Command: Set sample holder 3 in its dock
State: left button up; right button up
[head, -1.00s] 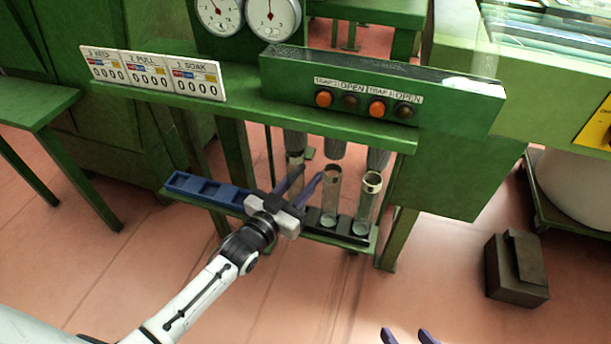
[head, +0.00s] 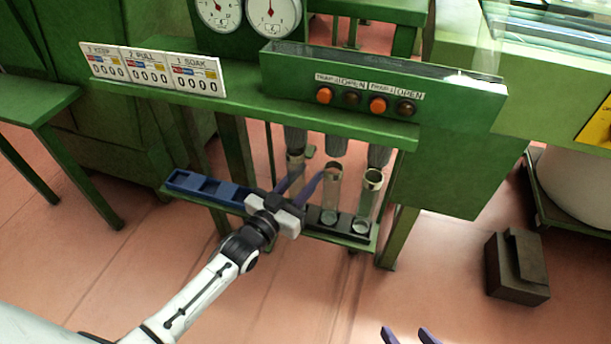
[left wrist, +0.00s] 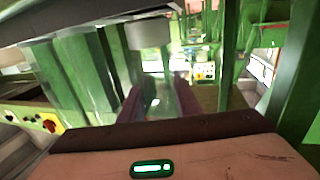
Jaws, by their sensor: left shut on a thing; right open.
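Three clear tube-like sample holders with metal-looking rims stand along the low green shelf (head: 370,240). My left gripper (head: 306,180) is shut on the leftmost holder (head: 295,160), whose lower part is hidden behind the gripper. In the left wrist view, a clear tube (left wrist: 158,100) shows between the two purple fingers. The middle holder (head: 331,195) and right holder (head: 368,200) stand upright in a black dock strip (head: 345,232). I cannot read any number on the holders. I cannot tell whether the held one touches its dock. My right gripper (head: 408,334) is open and empty at the bottom edge.
A blue tray with compartments (head: 205,187) lies on the shelf's left. Dark cylinders (head: 335,146) hang above the holders, under a green panel (head: 440,130) with orange and dark buttons. Counter signs (head: 150,70) and dials (head: 272,15) are above. A dark block (head: 516,268) stands on the floor.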

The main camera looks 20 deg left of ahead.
pick_arm(q)
jog(key=shift+f+b, duration=0.85)
jog(key=shift+f, duration=0.25)
pick_arm(e)
jog(key=shift+f, duration=0.9)
pick_arm(q)
jog(key=o, duration=1)
jog(key=shift+o, duration=0.6)
jog(key=shift+f, duration=0.1)
jog(key=shift+s, duration=0.35)
jog(key=p+v, duration=0.3)
jog(key=v, duration=0.6)
jog(key=shift+s+a, duration=0.2)
jog(key=shift+s, duration=0.1)
pick_arm(e)
jog(key=r, duration=0.2)
jog(key=shift+s+d+r, duration=0.2)
jog(key=shift+d+r, duration=0.2)
